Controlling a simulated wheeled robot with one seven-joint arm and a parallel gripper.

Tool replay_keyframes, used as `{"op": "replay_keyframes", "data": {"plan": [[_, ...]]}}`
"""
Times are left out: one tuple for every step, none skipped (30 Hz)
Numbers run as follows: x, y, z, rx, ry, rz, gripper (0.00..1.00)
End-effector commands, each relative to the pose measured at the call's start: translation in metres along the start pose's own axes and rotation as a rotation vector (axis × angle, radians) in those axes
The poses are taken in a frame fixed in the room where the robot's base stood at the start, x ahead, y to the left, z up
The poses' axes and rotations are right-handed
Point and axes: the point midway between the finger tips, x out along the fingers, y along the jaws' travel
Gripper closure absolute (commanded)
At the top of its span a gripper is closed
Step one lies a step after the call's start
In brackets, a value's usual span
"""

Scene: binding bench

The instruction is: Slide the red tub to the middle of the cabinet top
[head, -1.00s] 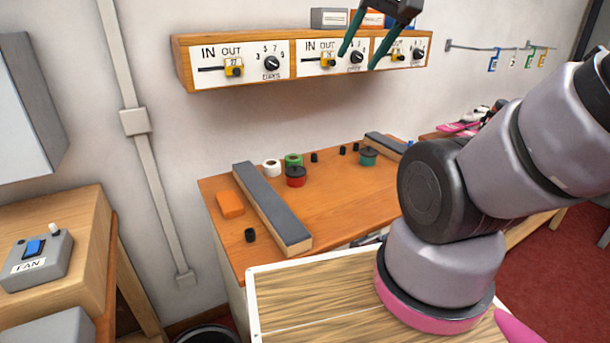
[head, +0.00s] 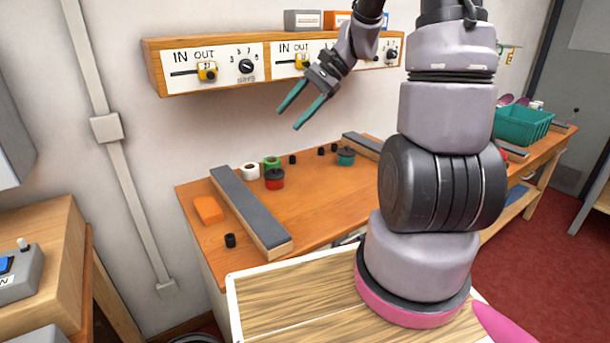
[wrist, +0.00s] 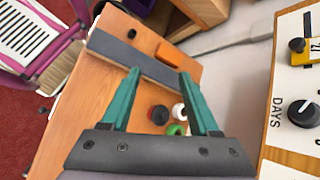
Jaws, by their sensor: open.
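The red tub (head: 274,179), with a dark lid, stands upright on the orange-brown cabinet top (head: 320,205), right of a long grey-topped bar (head: 250,208). It is left of the cabinet top's middle. In the wrist view the tub (wrist: 158,114) shows between the fingers, beside a white roll and a green roll. My gripper (head: 289,119) has teal fingers spread apart with nothing between them. It hangs above the cabinet's back part, well clear of the tub. The wrist view shows the open fingers (wrist: 159,73).
A white roll (head: 250,171) and a green roll (head: 271,162) stand close behind the tub. A teal tub (head: 346,156) and small black pieces are farther right. An orange block (head: 208,209) lies left of the bar. A wall panel (head: 215,66) with knobs hangs above. The cabinet top's centre is clear.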

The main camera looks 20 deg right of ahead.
Motion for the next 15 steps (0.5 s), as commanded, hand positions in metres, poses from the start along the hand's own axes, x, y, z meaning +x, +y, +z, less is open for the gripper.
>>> {"op": "replay_keyframes", "data": {"plan": [[0.008,0.000,-0.012,0.046,-0.039,-0.022,0.38],[0.012,0.000,-0.018,0.069,-0.062,-0.037,0.38],[0.016,-0.001,-0.026,0.102,-0.089,-0.059,0.38],[0.020,-0.002,-0.033,0.127,-0.110,-0.076,0.38],[0.024,-0.002,-0.039,0.150,-0.131,-0.093,0.38],[0.029,-0.002,-0.048,0.184,-0.157,-0.118,0.38],[0.033,-0.003,-0.054,0.208,-0.178,-0.136,0.38],[0.036,-0.003,-0.061,0.232,-0.197,-0.155,0.38],[0.041,-0.003,-0.070,0.264,-0.223,-0.182,0.38],[0.045,-0.002,-0.076,0.290,-0.242,-0.201,0.38],[0.049,-0.002,-0.083,0.314,-0.260,-0.222,0.38],[0.053,-0.001,-0.093,0.347,-0.283,-0.251,0.38],[0.057,-0.001,-0.100,0.372,-0.301,-0.273,0.38],[0.061,0.001,-0.107,0.397,-0.318,-0.294,0.38],[0.065,0.002,-0.117,0.430,-0.341,-0.325,0.38]]}}
